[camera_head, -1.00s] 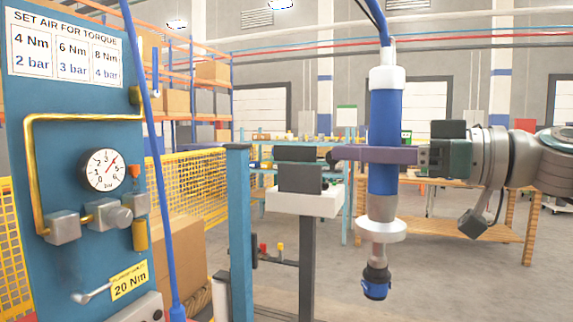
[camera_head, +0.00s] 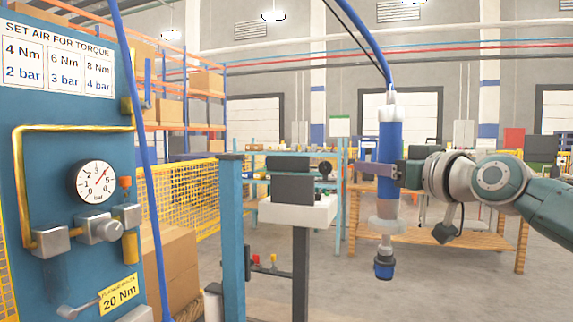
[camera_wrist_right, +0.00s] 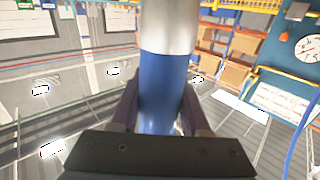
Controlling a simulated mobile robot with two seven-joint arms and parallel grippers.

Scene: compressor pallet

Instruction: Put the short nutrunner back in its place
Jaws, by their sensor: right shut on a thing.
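The blue nutrunner (camera_head: 390,145) hangs nearly upright, with a white collar at its top and a dark socket with a blue band at its lower end. A blue hose runs up from its top. My right gripper (camera_head: 368,174) is shut around its blue body, coming in from the right. In the right wrist view the nutrunner (camera_wrist_right: 160,90) stands between the two fingers of the gripper (camera_wrist_right: 161,108). The nutrunner is in the air, apart from the stand to its left. I cannot tell a place for it for sure. My left gripper is not in view.
A white-topped stand (camera_head: 297,210) with dark blocks is left of the nutrunner. A blue post (camera_head: 232,238) and a blue air panel (camera_head: 60,190) with a gauge (camera_head: 96,182) are farther left. A second blue hose (camera_head: 150,200) hangs before the panel. A wooden table (camera_head: 455,238) is behind.

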